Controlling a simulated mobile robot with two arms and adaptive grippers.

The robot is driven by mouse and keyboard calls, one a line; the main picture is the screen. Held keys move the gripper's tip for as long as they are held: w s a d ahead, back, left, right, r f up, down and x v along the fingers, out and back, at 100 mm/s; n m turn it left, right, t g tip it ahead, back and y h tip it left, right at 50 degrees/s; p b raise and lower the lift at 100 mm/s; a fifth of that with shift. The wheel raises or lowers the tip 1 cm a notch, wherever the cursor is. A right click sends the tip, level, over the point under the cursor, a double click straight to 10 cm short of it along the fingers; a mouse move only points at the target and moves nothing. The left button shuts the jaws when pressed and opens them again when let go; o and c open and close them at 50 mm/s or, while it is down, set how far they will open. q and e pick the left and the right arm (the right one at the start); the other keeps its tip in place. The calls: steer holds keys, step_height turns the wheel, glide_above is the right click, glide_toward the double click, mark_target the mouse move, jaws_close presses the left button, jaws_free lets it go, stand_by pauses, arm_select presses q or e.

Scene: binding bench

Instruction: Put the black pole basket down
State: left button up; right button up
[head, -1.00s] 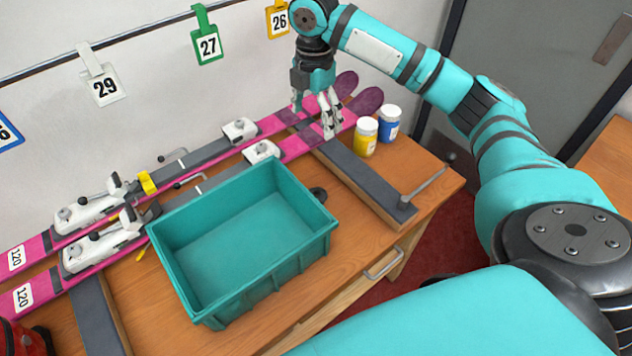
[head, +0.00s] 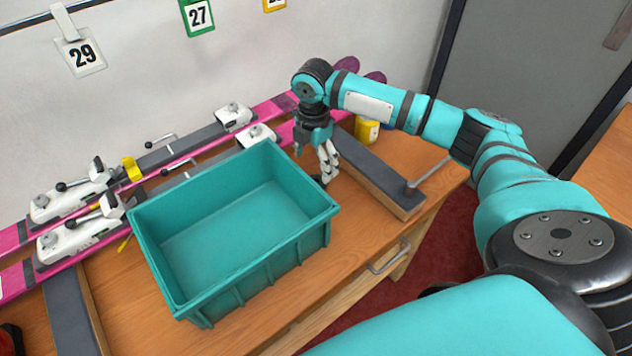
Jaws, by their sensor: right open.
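My right gripper (head: 315,165) points down just past the right back corner of the teal bin (head: 240,270), low over the wooden bench. Its pale fingers are open. A small black thing, which looks like the black pole basket (head: 320,181), shows by the fingertips beside the bin. It is partly hidden by the fingers and the bin's rim. I cannot tell whether the fingers touch it. The inside of the teal bin that I can see is empty. My left gripper is not in view.
Two pink skis (head: 287,133) lie clamped along the back in white vises (head: 80,231). A grey bar (head: 375,177) with a crank handle and a yellow-labelled jar (head: 367,131) stand right of the gripper. Bare bench (head: 345,235) lies right of the bin.

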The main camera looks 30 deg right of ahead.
mark_target(318, 178)
steer(key=shift+s+d+f+p, duration=0.1)
steer(key=shift+d+f+p, duration=0.05)
steer(key=shift+f, duration=0.95)
steer(key=shift+d+f+p, duration=0.1)
steer(key=shift+f+p, duration=0.05)
steer(key=shift+f, duration=1)
steer(key=shift+s+d+f+p, duration=0.1)
steer(key=shift+d+f+p, duration=0.05)
steer(key=shift+f, duration=0.95)
steer(key=shift+r, duration=0.1)
steer(key=c, duration=1.2)
